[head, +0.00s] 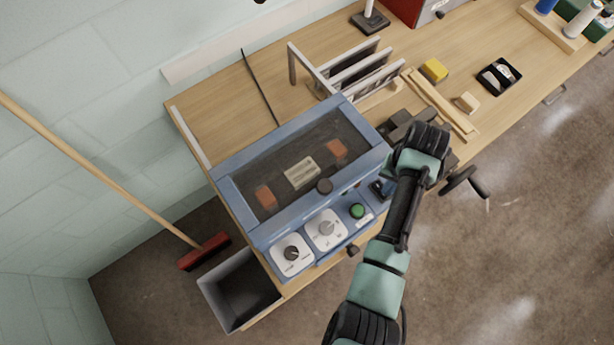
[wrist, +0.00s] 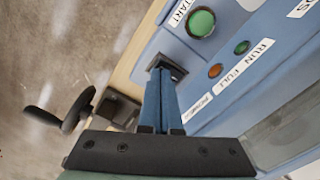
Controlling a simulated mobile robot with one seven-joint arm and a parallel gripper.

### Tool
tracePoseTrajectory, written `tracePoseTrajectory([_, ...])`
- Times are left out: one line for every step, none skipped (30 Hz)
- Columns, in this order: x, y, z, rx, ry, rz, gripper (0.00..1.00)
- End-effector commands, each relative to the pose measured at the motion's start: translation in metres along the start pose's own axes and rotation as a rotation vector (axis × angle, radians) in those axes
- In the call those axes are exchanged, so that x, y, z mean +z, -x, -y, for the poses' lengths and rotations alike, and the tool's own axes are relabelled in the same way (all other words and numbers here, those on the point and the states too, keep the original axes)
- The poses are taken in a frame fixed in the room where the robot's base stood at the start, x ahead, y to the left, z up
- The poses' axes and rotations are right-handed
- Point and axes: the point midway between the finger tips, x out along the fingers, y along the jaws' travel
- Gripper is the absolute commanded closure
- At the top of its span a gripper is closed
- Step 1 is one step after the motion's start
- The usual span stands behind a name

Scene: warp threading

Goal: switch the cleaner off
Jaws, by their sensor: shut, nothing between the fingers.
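The cleaner is a blue box-shaped machine (head: 230,195) with a dark window in its lid, standing at the near left end of the bench. Its front panel has two white dials and a green START button (head: 357,211), which also shows in the wrist view (wrist: 201,23). A black switch (wrist: 172,66) sits on the panel in the wrist view, near a small label that I cannot read surely. My gripper (wrist: 165,76) is shut and empty, its blue fingertips at the switch. I cannot tell whether they touch it. The fingers partly hide the switch, so its position is unclear.
A RUN lamp (wrist: 215,71) and an orange lamp (wrist: 233,47) sit beside the switch. A vise with a dark handle (head: 466,183) is at the bench's front edge, close to my wrist. A grey bin (head: 217,305) and a red broom (head: 205,251) stand left.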

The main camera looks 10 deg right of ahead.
Motion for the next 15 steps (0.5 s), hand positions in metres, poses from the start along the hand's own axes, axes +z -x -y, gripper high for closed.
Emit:
tracePoseTrajectory([-0.0001, -0.0014, 0.0001, 0.0, 0.0, 0.0, 1.0])
tracePoseTrajectory([-0.0001, -0.0019, 0.0001, 0.0, 0.0, 0.0, 1.0])
tracePoseTrajectory([-0.0001, -0.0025, 0.0001, 0.0, 0.0, 0.0, 1.0])
tracePoseTrajectory([-0.0001, -0.0029, 0.0, 0.0, 0.0, 0.0, 1.0])
tracePoseTrajectory([-0.0001, -0.0034, 0.0, 0.0, 0.0, 0.0, 1.0])
tracePoseTrajectory([-0.0001, -0.004, 0.0001, 0.0, 0.0, 0.0, 1.0])
tracePoseTrajectory([-0.0001, -0.0044, 0.0, 0.0, 0.0, 0.0, 1.0])
tracePoseTrajectory([0.0, -0.0049, 0.0001, 0.0, 0.0, 0.0, 1.0])
tracePoseTrajectory([0.0, -0.0055, 0.0001, 0.0, 0.0, 0.0, 1.0])
tracePoseTrajectory([0.0, -0.0059, 0.0001, 0.0, 0.0, 0.0, 1.0])
tracePoseTrajectory([-0.0001, -0.0064, 0.0001, 0.0, 0.0, 0.0, 1.0])
tracePoseTrajectory([-0.0001, -0.007, 0.0001, 0.0, 0.0, 0.0, 1.0])
tracePoseTrajectory([0.0, -0.0074, 0.0001, 0.0, 0.0, 0.0, 1.0])
tracePoseTrajectory([0.0, -0.0079, 0.0001, 0.0, 0.0, 0.0, 1.0])
tracePoseTrajectory([0.0, -0.0085, 0.0001, 0.0, 0.0, 0.0, 1.0])
